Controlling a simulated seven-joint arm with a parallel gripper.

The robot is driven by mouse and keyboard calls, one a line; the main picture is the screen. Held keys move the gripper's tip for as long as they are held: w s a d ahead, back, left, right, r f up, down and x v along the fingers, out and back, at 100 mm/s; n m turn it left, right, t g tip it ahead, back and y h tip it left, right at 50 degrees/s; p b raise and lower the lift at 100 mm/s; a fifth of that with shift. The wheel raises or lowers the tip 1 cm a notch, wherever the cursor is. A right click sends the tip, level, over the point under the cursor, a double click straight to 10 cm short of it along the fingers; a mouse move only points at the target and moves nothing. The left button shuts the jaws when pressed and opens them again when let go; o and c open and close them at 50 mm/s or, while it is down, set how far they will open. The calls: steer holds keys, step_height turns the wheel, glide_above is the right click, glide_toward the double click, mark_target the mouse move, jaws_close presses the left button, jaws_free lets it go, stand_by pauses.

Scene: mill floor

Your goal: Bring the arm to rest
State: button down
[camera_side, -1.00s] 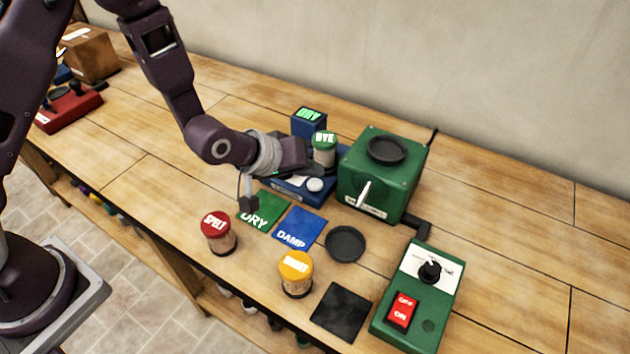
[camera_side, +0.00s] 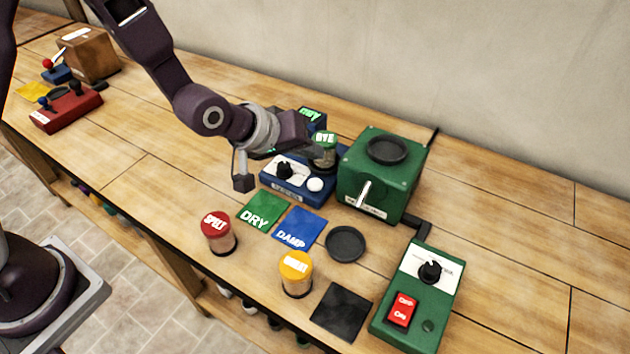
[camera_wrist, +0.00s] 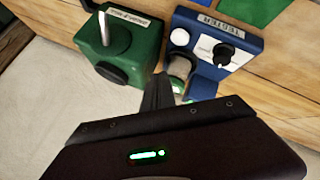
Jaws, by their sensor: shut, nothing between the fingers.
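My gripper (camera_side: 316,150) is raised above the back of the bench, over the blue tester (camera_side: 323,198). In the wrist view my gripper (camera_wrist: 158,93) has its narrow dark fingers together and empty. They end close to the green-lidded RYE jar (camera_side: 325,138), which also shows in the wrist view (camera_wrist: 181,69). I cannot tell whether they touch it. My arm reaches in from the upper left, bent at the wrist, and partly hides the blue display box (camera_side: 316,117) behind.
A green mill (camera_side: 379,180) stands right of the tester. Nearer are the green DRY mat (camera_side: 263,207), blue DAMP mat (camera_side: 299,225), red-lidded SPELT jar (camera_side: 217,235), yellow-lidded jar (camera_side: 296,275), dark dish (camera_side: 345,244), black pad (camera_side: 342,312) and green switch box (camera_side: 428,325). The left bench middle is clear.

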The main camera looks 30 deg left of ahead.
steer(key=s+a+r+m+g+y, duration=0.1)
steer(key=s+a+r, duration=0.3)
steer(key=s+r, duration=0.15)
steer(key=s+a+r+m, duration=0.2)
steer(key=s+a+r, duration=0.2)
steer(key=r, duration=0.3)
steer(key=s+a+r+m+g+y, duration=0.1)
steer(key=s+a+r, duration=0.1)
steer(key=s, duration=0.8)
steer(key=s+a+r+m+g, duration=0.1)
steer(key=s+a, duration=0.3)
steer(key=s, duration=0.5)
steer(key=shift+s+r+y, duration=0.35)
steer(key=shift+r+y, duration=0.05)
